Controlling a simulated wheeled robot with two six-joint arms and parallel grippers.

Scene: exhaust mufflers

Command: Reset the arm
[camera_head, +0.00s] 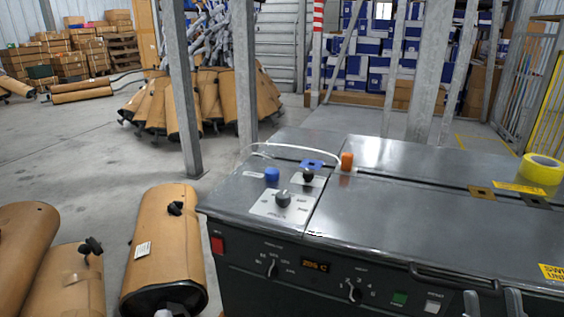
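My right gripper (492,304) shows only as two grey fingertips at the bottom edge, in front of the machine's front panel. The fingertips are apart with a gap between them, and I see nothing held there. The rest of the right arm is out of the frame. I cannot make out my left gripper. A small grey piece shows at the bottom edge by the near muffler, but I cannot tell what it is.
A dark grey machine (420,190) with knobs and a lit display fills the right front. Yellow tape (541,169) lies on its top. A brown-wrapped muffler (164,245) lies at the left front beside others. Grey posts stand behind; open floor lies at the left.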

